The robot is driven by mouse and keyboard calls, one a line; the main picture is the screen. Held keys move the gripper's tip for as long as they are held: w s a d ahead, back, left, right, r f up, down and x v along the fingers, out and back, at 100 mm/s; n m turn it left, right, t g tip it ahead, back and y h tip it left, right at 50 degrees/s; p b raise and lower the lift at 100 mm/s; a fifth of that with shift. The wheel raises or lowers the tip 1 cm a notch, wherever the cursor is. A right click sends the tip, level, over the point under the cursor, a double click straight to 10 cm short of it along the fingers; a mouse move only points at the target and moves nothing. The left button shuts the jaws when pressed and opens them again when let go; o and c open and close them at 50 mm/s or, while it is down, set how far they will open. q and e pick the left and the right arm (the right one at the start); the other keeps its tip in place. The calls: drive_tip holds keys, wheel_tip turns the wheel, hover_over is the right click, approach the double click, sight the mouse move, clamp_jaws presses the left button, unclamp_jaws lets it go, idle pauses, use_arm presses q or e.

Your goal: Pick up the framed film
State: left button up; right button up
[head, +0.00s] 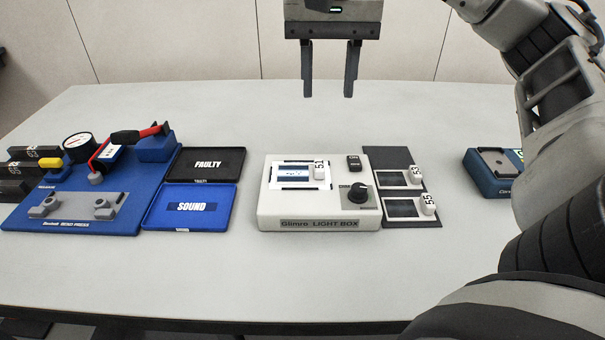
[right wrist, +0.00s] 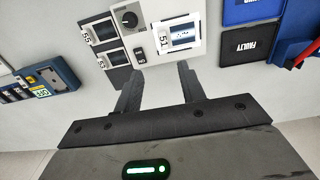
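A framed film (head: 299,174) with a white tab marked 51 lies on the lit window of the light box (head: 274,208). Two more framed films, tabbed 53 (head: 398,177) and 55 (head: 405,208), lie on a dark mat (head: 383,157) right of the box. My right gripper (head: 329,95) is open and empty, raised above the table behind the light box. In the right wrist view, its open fingers (right wrist: 160,78) point toward the box, with film 51 (right wrist: 180,37) beyond them. My left gripper is not seen.
A black tray marked FAULTY (head: 208,165) and a blue tray marked SOUND (head: 190,207) lie left of the light box. A blue bend press (head: 75,226) with a gauge stands further left. A blue device (head: 490,172) sits at right, partly behind my arm. The front table strip is clear.

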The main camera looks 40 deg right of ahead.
drive_tip(key=b, duration=0.1)
hover_over(319, 164)
drive_tip(key=f, duration=0.7)
drive_tip(key=shift+s+d+f, duration=0.15)
drive_tip(key=shift+s+d, duration=0.1)
drive_tip(key=shift+s, duration=0.1)
drive_tip(key=shift+w+a+f, duration=0.15)
drive_tip(key=shift+f, duration=1.45)
drive_tip(key=shift+w+a+f, duration=0.1)
drive_tip(key=shift+w+f, duration=0.05)
drive_tip(key=shift+f, duration=1.45)
clamp_jaws()
